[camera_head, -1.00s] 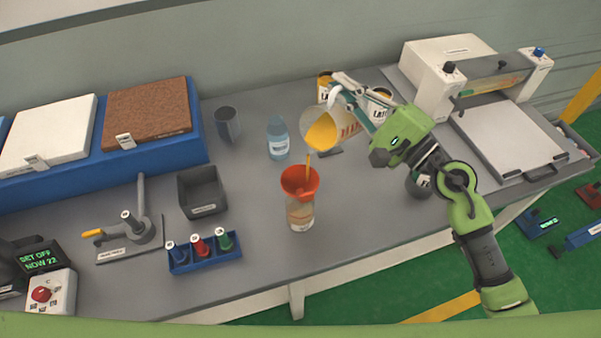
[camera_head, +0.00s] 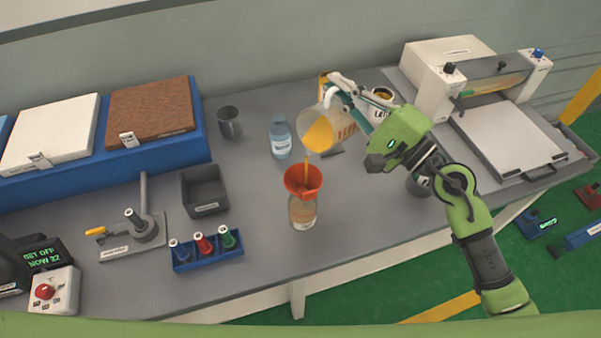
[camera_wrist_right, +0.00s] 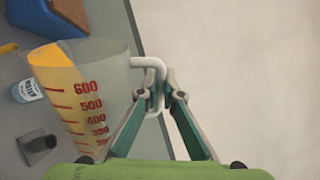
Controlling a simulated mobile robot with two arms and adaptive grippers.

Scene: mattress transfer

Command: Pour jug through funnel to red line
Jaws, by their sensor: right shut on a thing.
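A clear jug (camera_head: 316,118) with orange liquid is tilted to the left above a red funnel (camera_head: 303,183). A thin orange stream runs from its lip into the funnel. The funnel sits in the neck of a clear bottle (camera_head: 302,212) with a pale label, upright on the bench. The bottle looks amber inside; its liquid level and any red line on it are not clear. My right gripper (camera_head: 346,94) is shut on the white handle of the jug. The right wrist view shows the jug (camera_wrist_right: 115,70) with red numbers and the gripper (camera_wrist_right: 160,97) at its handle. My left gripper is out of view.
A water bottle (camera_head: 280,138) and a grey mug (camera_head: 228,122) stand behind and left. A grey bin (camera_head: 204,190) and a blue rack (camera_head: 207,259) are left of the bottle. Cans (camera_head: 381,103) stand behind my right gripper. Bench (camera_head: 255,190) around the bottle is clear.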

